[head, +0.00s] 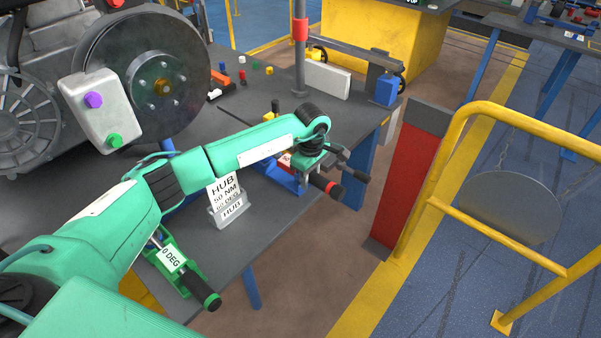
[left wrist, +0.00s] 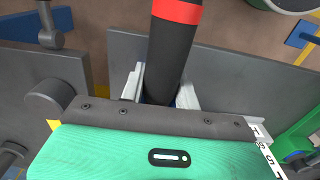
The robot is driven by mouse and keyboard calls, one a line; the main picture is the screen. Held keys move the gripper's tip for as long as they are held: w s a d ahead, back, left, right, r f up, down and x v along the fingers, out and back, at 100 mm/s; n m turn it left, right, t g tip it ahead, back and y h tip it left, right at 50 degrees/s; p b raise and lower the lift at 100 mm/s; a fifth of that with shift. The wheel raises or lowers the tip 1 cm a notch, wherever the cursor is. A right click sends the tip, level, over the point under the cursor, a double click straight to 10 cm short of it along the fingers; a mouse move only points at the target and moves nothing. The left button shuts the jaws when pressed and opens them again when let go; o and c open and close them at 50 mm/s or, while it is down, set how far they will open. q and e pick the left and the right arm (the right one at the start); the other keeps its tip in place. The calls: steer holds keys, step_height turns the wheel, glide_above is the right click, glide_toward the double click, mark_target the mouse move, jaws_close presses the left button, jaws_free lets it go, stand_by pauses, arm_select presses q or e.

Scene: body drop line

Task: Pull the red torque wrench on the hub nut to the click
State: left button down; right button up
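The red torque wrench (head: 329,187) shows as a black handle with a red band at the bench's right edge; my arm hides much of it. Its handle also fills the middle of the left wrist view (left wrist: 173,55). My left gripper (head: 312,172) is at this handle. In the left wrist view its two pale fingers (left wrist: 162,92) lie along both sides of the handle and appear to touch it. The hub (head: 162,87) with a brass-coloured nut at its centre is at upper left, with no wrench seen on it. My right gripper is not in view.
A sign reading HUB 50 NM (head: 228,200) stands on the bench. A green tool (head: 176,262) marked 0 DEG lies at the front edge. A blue holder (head: 284,179) is under my left wrist. A red post (head: 405,180) and yellow rail (head: 437,165) stand at right.

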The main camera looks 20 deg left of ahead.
arm_select(q)
steer(key=shift+r, duration=0.15)
steer(key=shift+r+p, duration=2.1)
steer(key=shift+r, duration=2.3)
steer(key=c, duration=1.8)
jaws_free()
jaws_close()
